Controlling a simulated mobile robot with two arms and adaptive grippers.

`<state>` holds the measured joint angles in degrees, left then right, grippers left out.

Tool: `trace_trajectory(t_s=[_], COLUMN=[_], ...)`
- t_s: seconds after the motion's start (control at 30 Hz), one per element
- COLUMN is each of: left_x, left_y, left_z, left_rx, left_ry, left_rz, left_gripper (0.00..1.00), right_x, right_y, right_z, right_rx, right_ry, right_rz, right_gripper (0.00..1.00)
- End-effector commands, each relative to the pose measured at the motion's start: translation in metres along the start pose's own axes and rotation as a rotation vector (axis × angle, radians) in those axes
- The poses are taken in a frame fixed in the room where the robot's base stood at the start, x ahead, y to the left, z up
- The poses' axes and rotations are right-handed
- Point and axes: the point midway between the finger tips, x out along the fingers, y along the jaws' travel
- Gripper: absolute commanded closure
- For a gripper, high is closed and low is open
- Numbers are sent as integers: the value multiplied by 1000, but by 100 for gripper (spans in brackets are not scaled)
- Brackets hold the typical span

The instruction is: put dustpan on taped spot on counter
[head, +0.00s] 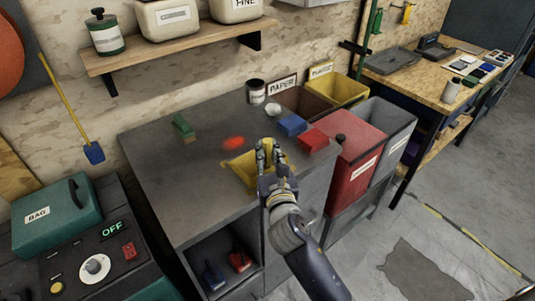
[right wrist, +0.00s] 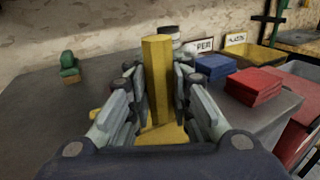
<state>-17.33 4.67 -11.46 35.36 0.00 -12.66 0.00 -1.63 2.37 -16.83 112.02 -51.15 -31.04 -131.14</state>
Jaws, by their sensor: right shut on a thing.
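The yellow dustpan (head: 240,168) is at the front part of the grey counter (head: 165,150), partly hidden by my right gripper (head: 268,150). In the right wrist view, its upright yellow handle (right wrist: 157,80) stands between the fingers of my right gripper (right wrist: 155,100), which is shut on it. Part of the pan shows below the handle. I cannot tell whether the pan touches the counter. A blurred red patch (head: 233,142) lies on the counter just behind the dustpan; I cannot tell whether it is tape. My left gripper is not in view.
A green brush-like block (head: 184,128) lies on the counter to the left. A blue block (head: 292,124), a red block (head: 314,139) and a dark can (head: 256,91) stand right and behind. Bins (head: 362,150) line the right side.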

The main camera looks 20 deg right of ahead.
Motion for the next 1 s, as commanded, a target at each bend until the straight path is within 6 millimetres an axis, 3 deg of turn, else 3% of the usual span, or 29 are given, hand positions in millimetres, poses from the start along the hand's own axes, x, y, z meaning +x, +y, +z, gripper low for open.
trace_trajectory(t_s=[0.3, 0.33, 0.4, 0.8, 1.0], left_x=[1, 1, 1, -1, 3], left_y=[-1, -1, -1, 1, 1], left_z=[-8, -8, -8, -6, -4], left_rx=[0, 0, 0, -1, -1], left_ry=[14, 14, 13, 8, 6], left_rz=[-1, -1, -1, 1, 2], left_gripper=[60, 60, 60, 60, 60], right_x=[0, 0, 0, -1, -30], right_y=[0, 0, 0, 0, 0], right_z=[-2, -2, -2, 2, -1], right_rx=[-2, -2, -2, 0, -2], right_ry=[-2, -1, -1, -1, 0], right_rz=[0, 0, 0, 0, 1], right_gripper=[100, 76, 61, 61, 61])
